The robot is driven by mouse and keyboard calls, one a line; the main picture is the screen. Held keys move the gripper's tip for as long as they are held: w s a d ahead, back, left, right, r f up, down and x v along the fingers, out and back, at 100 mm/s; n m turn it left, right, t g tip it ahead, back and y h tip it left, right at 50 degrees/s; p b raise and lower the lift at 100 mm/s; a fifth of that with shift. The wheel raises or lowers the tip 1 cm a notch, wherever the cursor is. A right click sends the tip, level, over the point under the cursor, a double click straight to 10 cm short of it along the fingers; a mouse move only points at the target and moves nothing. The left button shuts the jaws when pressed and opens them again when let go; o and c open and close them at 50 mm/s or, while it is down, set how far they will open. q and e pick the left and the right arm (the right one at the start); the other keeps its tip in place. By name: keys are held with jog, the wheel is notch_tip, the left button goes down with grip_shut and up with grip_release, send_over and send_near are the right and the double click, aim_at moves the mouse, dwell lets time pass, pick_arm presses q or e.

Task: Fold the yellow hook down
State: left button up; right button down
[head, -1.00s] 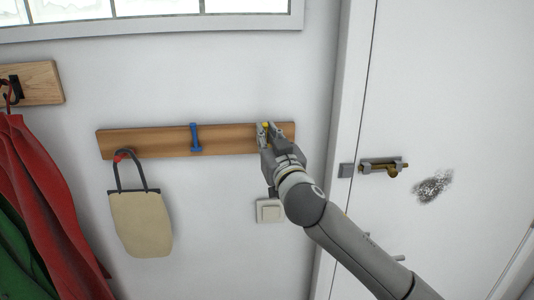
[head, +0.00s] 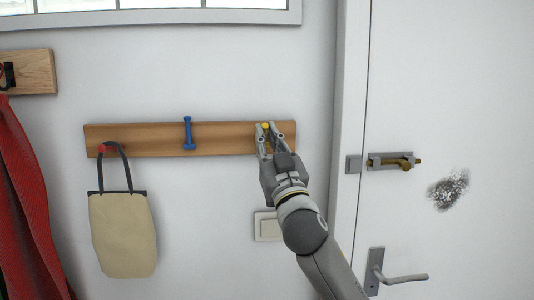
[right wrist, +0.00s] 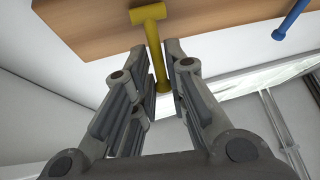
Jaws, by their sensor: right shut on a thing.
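The yellow hook (head: 265,126) is on the right part of the wooden rail (head: 225,136), mostly hidden by my gripper in the head view. In the right wrist view, the yellow hook (right wrist: 153,40) has a crossbar at the wood and an arm ending in a round knob. My right gripper (head: 268,134) is at the rail and shut on the hook's arm. In the right wrist view, the fingers of my right gripper (right wrist: 157,52) lie on either side of that arm, with the knob between them. My left gripper is out of view.
A blue hook (head: 188,132) is mid-rail. A beige bag (head: 123,235) hangs from a red hook (head: 102,149) at the left. A light switch (head: 267,226) is below my gripper. A door with a bolt (head: 392,162) and handle (head: 400,279) is at the right. Red cloth (head: 25,210) hangs far left.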

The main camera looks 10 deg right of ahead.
jog(key=shift+f, duration=0.1)
dwell(0.4)
jog(key=c, duration=1.5)
grip_release()
jog(key=shift+c, duration=0.2)
jog(key=shift+s, duration=0.1)
jog(key=v, duration=1.2)
jog(key=shift+f, duration=0.1)
